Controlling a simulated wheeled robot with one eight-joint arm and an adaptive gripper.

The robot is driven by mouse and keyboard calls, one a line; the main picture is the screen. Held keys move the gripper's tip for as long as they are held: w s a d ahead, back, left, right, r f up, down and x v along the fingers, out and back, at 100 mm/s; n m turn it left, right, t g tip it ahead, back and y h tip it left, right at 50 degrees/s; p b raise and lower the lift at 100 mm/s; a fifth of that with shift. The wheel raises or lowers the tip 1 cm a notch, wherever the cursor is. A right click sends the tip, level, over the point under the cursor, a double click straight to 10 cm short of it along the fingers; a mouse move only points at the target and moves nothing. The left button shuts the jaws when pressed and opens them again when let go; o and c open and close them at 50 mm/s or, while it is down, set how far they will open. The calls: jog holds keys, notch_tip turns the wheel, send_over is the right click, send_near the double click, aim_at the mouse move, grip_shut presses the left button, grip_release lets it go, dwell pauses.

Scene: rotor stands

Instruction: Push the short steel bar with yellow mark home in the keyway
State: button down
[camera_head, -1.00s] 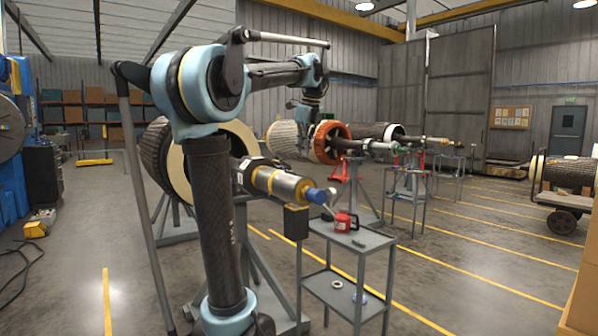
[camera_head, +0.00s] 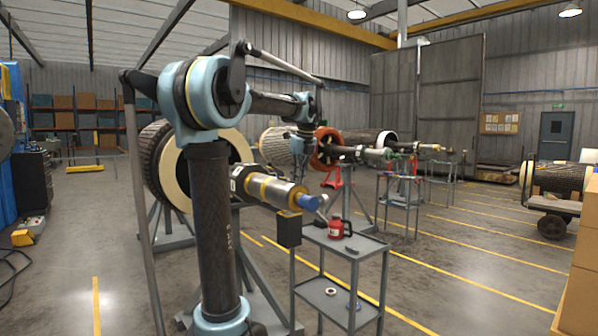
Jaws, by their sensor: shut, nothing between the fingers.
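The nearest rotor (camera_head: 176,181) lies on a stand. Its silver shaft (camera_head: 268,186), with yellow bands and a blue end, points right toward me. I cannot make out the keyway or the short steel bar with the yellow mark. My arm stands in front of the rotor and reaches to the right. My gripper (camera_head: 303,150) hangs from the wrist, small and dark, seen against the farther rotors. It is shut, with nothing held, and appears above and behind the shaft in the picture. Its fingertips are hard to see.
A grey cart (camera_head: 345,245) beside the shaft carries a red can (camera_head: 336,227) and a small dark item (camera_head: 352,251), with rings on its lower shelf. More rotors on stands line up behind. Cardboard boxes (camera_head: 580,270) stand at the right edge. The marked floor at right is open.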

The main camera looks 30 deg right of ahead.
jog(key=shift+w+a, duration=0.15)
jog(key=shift+w, duration=1.15)
jog(key=shift+w, duration=1)
jog(key=s, duration=0.4)
jog(key=v, duration=1)
